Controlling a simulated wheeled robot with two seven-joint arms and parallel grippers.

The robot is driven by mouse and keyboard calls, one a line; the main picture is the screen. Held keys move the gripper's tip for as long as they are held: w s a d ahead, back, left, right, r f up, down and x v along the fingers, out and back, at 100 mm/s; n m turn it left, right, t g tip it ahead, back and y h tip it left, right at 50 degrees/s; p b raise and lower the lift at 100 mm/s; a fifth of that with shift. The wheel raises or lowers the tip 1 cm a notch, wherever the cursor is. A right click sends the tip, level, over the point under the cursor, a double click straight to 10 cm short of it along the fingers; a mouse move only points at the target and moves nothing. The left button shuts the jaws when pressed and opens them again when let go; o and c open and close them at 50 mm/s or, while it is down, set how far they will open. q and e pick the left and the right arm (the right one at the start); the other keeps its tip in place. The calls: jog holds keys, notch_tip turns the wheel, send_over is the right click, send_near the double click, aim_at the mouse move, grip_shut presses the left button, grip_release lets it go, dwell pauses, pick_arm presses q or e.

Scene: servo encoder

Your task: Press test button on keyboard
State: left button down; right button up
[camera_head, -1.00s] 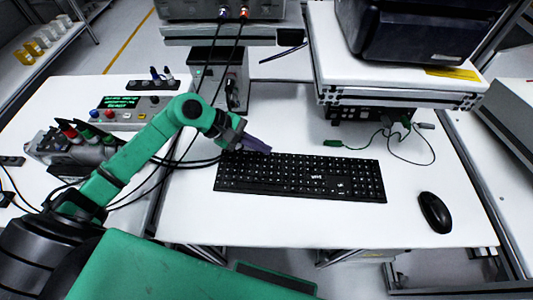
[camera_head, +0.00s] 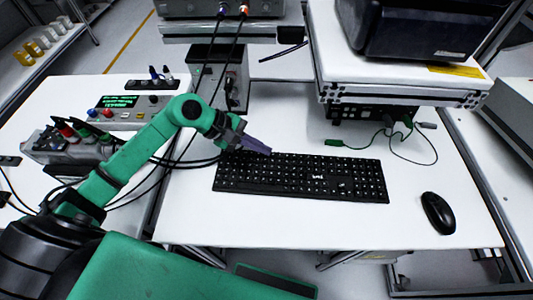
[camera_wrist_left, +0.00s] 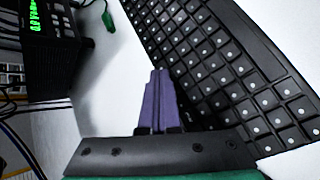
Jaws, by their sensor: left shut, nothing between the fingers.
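A black keyboard (camera_head: 300,178) lies flat on the white table. One key right of its middle shows white lettering (camera_head: 318,177), too small to read. My left gripper (camera_head: 264,149) is at the keyboard's far left edge, with its purple fingers pointing right. In the left wrist view the fingers (camera_wrist_left: 159,75) are shut together with nothing between them, beside the keyboard's edge (camera_wrist_left: 190,75). I cannot tell whether the tips touch a key. My right gripper is not in view.
A black mouse (camera_head: 437,212) lies right of the keyboard. A raised white shelf (camera_head: 395,75) carries a black machine (camera_head: 425,28) behind it. A green-ended cable (camera_head: 335,143) lies under the shelf. Black cables (camera_head: 185,160) run past my left arm. The table front is clear.

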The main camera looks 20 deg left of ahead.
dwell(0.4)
pick_arm(q)
jog(key=shift+r, duration=0.8)
jog(key=shift+r, duration=0.1)
jog(key=shift+r+p, duration=1.05)
jog(key=shift+r, duration=1.35)
jog(key=shift+f, duration=0.1)
